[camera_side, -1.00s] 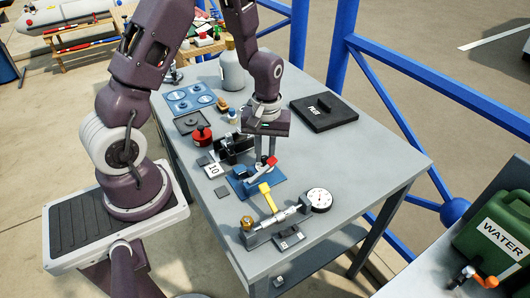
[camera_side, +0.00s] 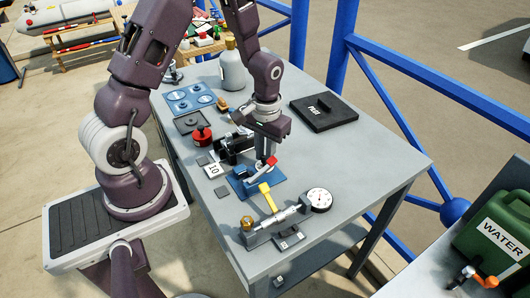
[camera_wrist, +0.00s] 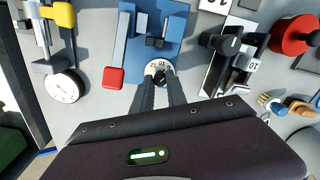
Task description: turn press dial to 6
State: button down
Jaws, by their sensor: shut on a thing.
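The press is a blue fixture (camera_side: 244,186) with a red-ended lever (camera_side: 271,161) on the grey table. It also shows in the wrist view as a blue plate (camera_wrist: 168,38) with a red knob (camera_wrist: 113,77) at its left. The press dial (camera_wrist: 151,67) is a small white disc with dark marks and a dark knob at the near end of the plate. My gripper (camera_wrist: 160,82) points down with its fingers shut on the dial's knob. The fingers hide part of the dial, and its setting cannot be read clearly. In the side view my gripper (camera_side: 261,158) stands over the press.
A yellow lever fixture (camera_side: 267,197) and a round white gauge (camera_side: 319,201) stand in front. The right table area is clear.

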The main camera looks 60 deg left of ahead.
aim_at(264, 158)
dwell(0.3)
jog(key=c, duration=1.3)
grip_release()
notch_tip(264, 158, up, 7)
jog(key=shift+r, duration=0.25)
jog(key=shift+c, duration=1.4)
notch_tip(264, 158, up, 5)
jog(key=shift+s+f+m, duration=0.1)
jog(key=shift+m, duration=0.9)
notch_tip(264, 158, down, 12)
jog(key=m, duration=0.6)
jog(key=shift+f, duration=0.15)
